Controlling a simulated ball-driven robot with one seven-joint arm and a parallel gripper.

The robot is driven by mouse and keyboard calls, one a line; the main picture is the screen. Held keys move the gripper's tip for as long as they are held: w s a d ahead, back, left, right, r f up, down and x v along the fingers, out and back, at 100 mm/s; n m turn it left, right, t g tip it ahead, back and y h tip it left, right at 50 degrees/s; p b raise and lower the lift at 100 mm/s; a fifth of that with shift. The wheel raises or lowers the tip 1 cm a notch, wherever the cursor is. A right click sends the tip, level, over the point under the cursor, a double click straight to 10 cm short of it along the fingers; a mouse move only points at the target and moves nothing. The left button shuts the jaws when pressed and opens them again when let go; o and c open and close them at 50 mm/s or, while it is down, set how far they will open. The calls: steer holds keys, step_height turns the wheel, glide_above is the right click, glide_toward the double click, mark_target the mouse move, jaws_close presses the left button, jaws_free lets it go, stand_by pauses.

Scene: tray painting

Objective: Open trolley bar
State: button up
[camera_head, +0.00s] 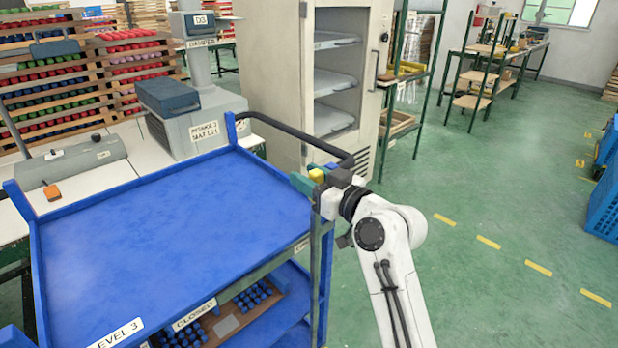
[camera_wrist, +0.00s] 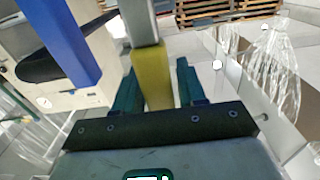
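The blue trolley (camera_head: 165,215) stands at left with an empty top tray. A grey-green bar (camera_head: 262,271) runs along its side under the tray edge, with a "CLOSED" label on it. A yellow piece (camera_head: 316,175) sits near the trolley's right corner post. In the wrist view the yellow piece (camera_wrist: 153,78) continues into a grey bar (camera_wrist: 139,22). My gripper (camera_head: 313,178) is at that corner. In the wrist view my gripper (camera_wrist: 158,88) has its two green fingers apart, one on each side of the yellow piece, with a small gap visible at the right finger.
A black push handle (camera_head: 300,133) curves from the trolley's far end close by my gripper. A tall cabinet (camera_head: 275,65) with shelves stands behind. Blue crates (camera_head: 603,195) are at far right. The green floor (camera_head: 500,210) to the right is clear.

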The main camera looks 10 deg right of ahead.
steer(key=shift+o, duration=0.8)
steer(key=v, duration=1)
steer(key=shift+s+d, duration=0.25)
steer(key=shift+s, duration=0.1)
